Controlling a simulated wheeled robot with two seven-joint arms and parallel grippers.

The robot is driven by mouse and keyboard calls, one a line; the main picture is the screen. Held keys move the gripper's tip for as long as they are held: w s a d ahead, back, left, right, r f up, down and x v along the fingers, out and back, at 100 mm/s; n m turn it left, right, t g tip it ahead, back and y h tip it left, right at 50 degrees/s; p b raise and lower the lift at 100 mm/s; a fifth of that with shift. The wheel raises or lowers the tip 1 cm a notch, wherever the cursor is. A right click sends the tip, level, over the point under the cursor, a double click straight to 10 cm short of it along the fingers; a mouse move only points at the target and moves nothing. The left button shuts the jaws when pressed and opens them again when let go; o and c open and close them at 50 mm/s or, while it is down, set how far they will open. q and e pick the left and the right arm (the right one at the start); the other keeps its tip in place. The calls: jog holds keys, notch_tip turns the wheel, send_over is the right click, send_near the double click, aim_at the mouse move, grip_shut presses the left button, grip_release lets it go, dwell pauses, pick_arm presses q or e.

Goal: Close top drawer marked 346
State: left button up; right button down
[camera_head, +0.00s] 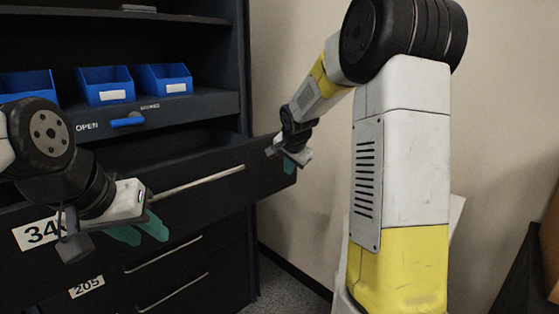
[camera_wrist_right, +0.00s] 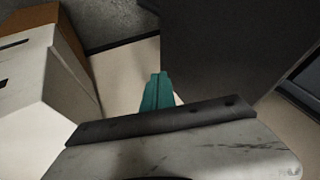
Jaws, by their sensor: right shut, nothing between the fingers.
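The top drawer (camera_head: 215,195) is black and stands pulled out of the dark cabinet, with its opening showing behind the front. Its white label (camera_head: 32,233) reads "34"; the rest is hidden behind my left gripper. A long pale handle (camera_head: 198,182) runs along the front. My left gripper (camera_head: 140,232), with green fingers apart, is in front of the drawer face, right of the label; contact cannot be told. My right gripper (camera_head: 289,167) is at the drawer front's right end. It is shut and empty, its green fingers together in the right wrist view (camera_wrist_right: 158,92).
Blue bins (camera_head: 105,85) stand on the shelf above, over a ledge marked "OPEN" with a blue handle (camera_head: 127,122). A lower drawer labelled 205 (camera_head: 87,287) appears closed. A beige wall (camera_head: 300,60) is close on the right. A brown item (camera_head: 551,245) is at the right edge.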

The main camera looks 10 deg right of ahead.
jog(key=w, duration=0.1)
jog(key=w+a+f, duration=0.1)
jog(key=w, duration=0.1)
jog(key=w+a, duration=0.1)
jog(key=shift+w+f, duration=0.35)
jog(key=shift+f, duration=0.05)
jog(key=shift+a, duration=0.15)
